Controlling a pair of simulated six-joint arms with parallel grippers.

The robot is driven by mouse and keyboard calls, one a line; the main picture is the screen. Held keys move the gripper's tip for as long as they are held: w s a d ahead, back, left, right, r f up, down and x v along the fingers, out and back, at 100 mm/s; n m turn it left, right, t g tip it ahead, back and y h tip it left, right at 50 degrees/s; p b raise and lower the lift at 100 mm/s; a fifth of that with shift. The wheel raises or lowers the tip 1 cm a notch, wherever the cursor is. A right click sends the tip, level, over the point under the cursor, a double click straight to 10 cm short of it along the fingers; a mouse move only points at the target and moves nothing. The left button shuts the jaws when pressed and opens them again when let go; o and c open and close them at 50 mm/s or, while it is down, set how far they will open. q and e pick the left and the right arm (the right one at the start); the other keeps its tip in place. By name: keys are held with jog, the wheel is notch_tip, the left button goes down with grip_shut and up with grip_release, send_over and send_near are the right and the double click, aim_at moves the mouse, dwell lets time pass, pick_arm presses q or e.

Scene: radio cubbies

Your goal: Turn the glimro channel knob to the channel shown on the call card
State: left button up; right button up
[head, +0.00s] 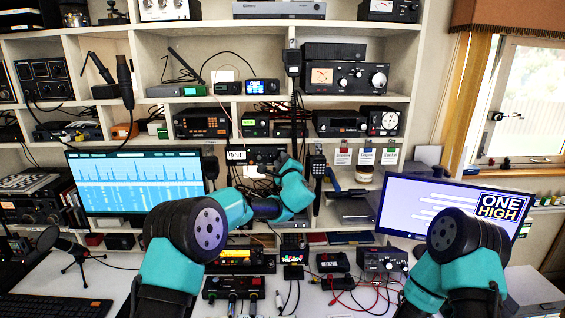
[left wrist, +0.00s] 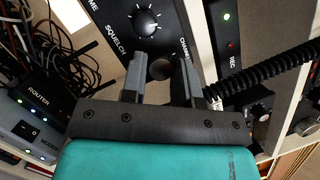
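The channel knob (left wrist: 160,69) is a dark round knob on a dark radio panel, beside the lettering CHANNEL in the left wrist view. My left gripper (left wrist: 161,62) is open, with one finger on each side of this knob and a gap visible around it. In the head view my left gripper (head: 282,160) reaches a dark radio (head: 262,153) in the middle cubby and hides part of it. Three hanging cards (head: 366,157) show to the right; their small print is unreadable, and I cannot tell which is the call card. My right gripper is out of view.
A squelch knob (left wrist: 145,20) with a white pointer sits close to the channel knob. A coiled black cord (left wrist: 262,80) runs at the right of the wrist view. Router and modem boxes (left wrist: 30,125) stand at left. Radios and cables crowd the desk below my arms.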

pick_arm(q)
jog(key=c, duration=0.4)
jog(key=shift+m, duration=0.9)
jog(key=o, duration=0.9)
jog(key=shift+o, duration=0.2)
jog(key=shift+s, duration=0.1)
jog(key=v, duration=1.7)
jog(key=shift+f, duration=0.3)
jog(key=shift+s+a, duration=0.1)
jog(key=shift+c, duration=0.2)
